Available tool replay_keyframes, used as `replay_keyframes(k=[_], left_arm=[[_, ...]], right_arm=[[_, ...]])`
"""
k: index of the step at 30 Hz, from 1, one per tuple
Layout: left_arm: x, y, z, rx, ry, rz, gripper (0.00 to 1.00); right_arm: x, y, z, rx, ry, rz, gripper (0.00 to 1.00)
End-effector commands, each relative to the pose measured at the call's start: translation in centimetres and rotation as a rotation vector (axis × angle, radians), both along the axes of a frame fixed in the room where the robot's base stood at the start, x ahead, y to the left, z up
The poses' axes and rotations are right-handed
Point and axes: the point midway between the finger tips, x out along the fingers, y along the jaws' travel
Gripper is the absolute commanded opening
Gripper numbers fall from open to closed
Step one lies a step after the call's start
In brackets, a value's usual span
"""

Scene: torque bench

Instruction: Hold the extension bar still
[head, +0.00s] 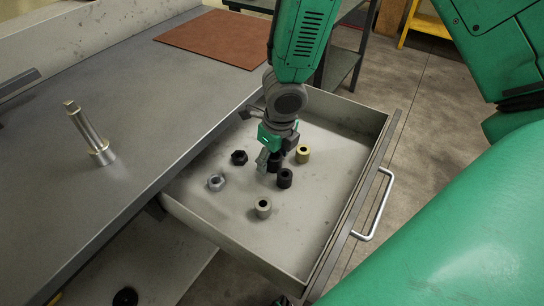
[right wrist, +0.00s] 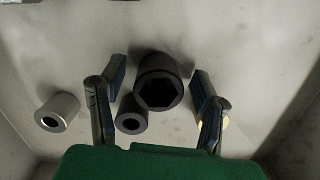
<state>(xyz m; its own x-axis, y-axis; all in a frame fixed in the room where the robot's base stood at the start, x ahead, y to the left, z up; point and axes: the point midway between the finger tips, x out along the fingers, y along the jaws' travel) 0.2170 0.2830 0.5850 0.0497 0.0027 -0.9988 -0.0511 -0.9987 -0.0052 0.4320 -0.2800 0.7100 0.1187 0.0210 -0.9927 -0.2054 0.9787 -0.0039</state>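The extension bar (head: 88,132) appears to be the silver shaft standing upright on the bench at the left, with a square top and a wider round foot. No gripper touches it. My right gripper (head: 270,160) is over the open drawer, pointing down and away from the bar. In the right wrist view its fingers (right wrist: 157,100) are spread on either side of a large black hex socket (right wrist: 160,75), with nothing clamped between them. My left gripper cannot be made out.
The open drawer (head: 312,245) holds several sockets: black (head: 284,179), silver (head: 216,182), pale grey (head: 263,209) and brass-coloured (head: 303,154). A brown mat (head: 215,38) lies at the bench's far end. A dark flat piece (head: 18,84) shows at the left edge.

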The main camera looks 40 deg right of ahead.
Motion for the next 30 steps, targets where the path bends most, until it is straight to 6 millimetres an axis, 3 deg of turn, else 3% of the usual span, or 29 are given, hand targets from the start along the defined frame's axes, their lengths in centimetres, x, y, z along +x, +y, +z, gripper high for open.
replay_keyframes(k=[11, 24, 30], left_arm=[[0.0, 0.0, 0.5, 0.0, 0.0, 0.0, 0.41], [0.0, 0.0, 5.0, 0.0, 0.0, 0.0, 0.41], [0.0, 0.0, 5.9, 0.0, 0.0, 0.0, 0.41]], right_arm=[[0.0, 0.0, 1.0, 0.002, -0.001, -0.001, 0.56], [-1.1, -0.2, 9.9, 0.004, -0.001, -0.002, 0.56], [-1.4, -0.2, 12.0, 0.002, 0.0, -0.001, 0.56]])
